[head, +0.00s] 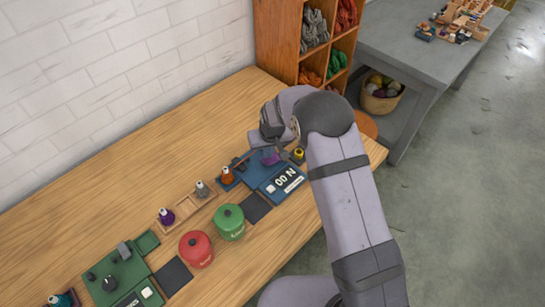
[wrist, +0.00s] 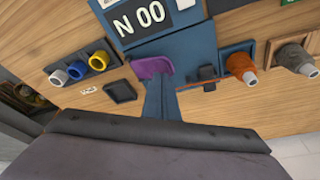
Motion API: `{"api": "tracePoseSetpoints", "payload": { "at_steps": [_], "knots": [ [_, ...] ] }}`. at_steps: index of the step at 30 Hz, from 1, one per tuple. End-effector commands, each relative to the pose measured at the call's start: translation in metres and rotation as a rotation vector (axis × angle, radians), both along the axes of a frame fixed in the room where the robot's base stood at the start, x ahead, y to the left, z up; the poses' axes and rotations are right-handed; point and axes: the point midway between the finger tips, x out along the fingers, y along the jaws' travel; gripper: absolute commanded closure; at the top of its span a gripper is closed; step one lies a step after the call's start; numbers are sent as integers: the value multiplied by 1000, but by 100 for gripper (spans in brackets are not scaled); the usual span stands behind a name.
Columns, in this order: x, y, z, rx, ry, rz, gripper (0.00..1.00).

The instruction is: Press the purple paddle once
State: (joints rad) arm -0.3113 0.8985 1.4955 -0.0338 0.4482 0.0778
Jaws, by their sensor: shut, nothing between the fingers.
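The purple paddle (head: 270,158) is on the blue device (head: 258,166), just below my gripper (head: 273,131) in the head view. In the wrist view the purple paddle (wrist: 152,65) lies beside the tip of my shut, empty gripper (wrist: 161,82), which hides part of it. I cannot tell whether the tip touches the paddle. The device's display (wrist: 142,18) reads "N 00". My gripper points down over the device.
An orange-topped bobbin (wrist: 240,66) and a grey one (wrist: 294,58) stand beside the device. A green device (head: 118,278) is at lower left. A wooden shelf (head: 276,35) stands behind.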

Motion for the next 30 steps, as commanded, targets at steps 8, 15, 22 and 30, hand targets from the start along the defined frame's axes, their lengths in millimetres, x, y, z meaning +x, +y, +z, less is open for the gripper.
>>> {"api": "tracePoseSetpoints", "payload": {
  "at_steps": [8, 15, 22, 30],
  "knots": [
    [0, 0, -2, 0, 0, 0, 100],
    [0, 0, -9, 0, 0, 0, 100],
    [0, 0, -15, 0, 1, 0, 100],
    [0, 0, -23, 0, 1, 0, 100]
  ]
}}
